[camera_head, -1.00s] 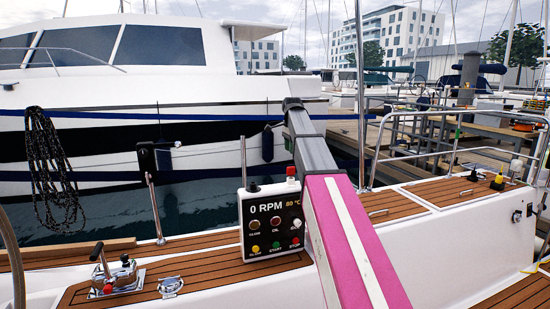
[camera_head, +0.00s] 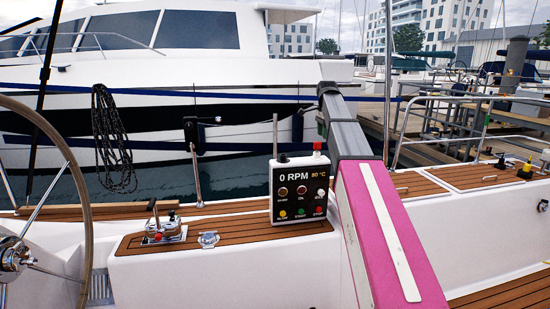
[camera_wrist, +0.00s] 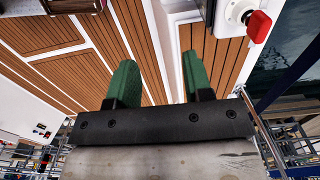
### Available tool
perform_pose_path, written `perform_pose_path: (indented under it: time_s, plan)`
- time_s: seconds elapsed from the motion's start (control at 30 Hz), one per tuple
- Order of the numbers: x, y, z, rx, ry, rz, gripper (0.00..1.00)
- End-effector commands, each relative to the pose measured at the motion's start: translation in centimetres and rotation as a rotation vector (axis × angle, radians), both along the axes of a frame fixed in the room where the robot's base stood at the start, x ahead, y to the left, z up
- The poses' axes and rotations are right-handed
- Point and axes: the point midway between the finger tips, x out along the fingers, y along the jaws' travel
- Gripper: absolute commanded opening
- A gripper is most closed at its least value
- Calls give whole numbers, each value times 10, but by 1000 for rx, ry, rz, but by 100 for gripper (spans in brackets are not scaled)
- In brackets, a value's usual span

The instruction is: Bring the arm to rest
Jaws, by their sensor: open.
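My gripper (camera_wrist: 158,84) shows in the wrist view, with two green fingers apart and nothing between them. It is open over brown teak decking (camera_wrist: 196,58) with white strips. In the head view my pink and grey arm reaches up from the lower right, and its gripper cannot be made out there. A red knob (camera_wrist: 258,24) sits at the upper right of the wrist view.
A chrome throttle lever (camera_head: 160,228) stands on the teak-topped console. A steering wheel (camera_head: 75,165) is at the left. A coiled rope (camera_head: 108,140) hangs nearby. A steel rail (camera_head: 440,105) stands at the right. A white motor yacht (camera_head: 230,80) lies alongside.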

Motion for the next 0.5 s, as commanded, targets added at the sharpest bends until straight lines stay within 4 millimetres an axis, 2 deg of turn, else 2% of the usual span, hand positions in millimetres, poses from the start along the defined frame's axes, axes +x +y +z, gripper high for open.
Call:
perform_pose_path:
  time_s: [0.33, 0.5]
  plan:
    - [-10, 1, -37, 0, 1, 78, 46]
    - [-19, 2, -67, 0, 1, 144, 46]
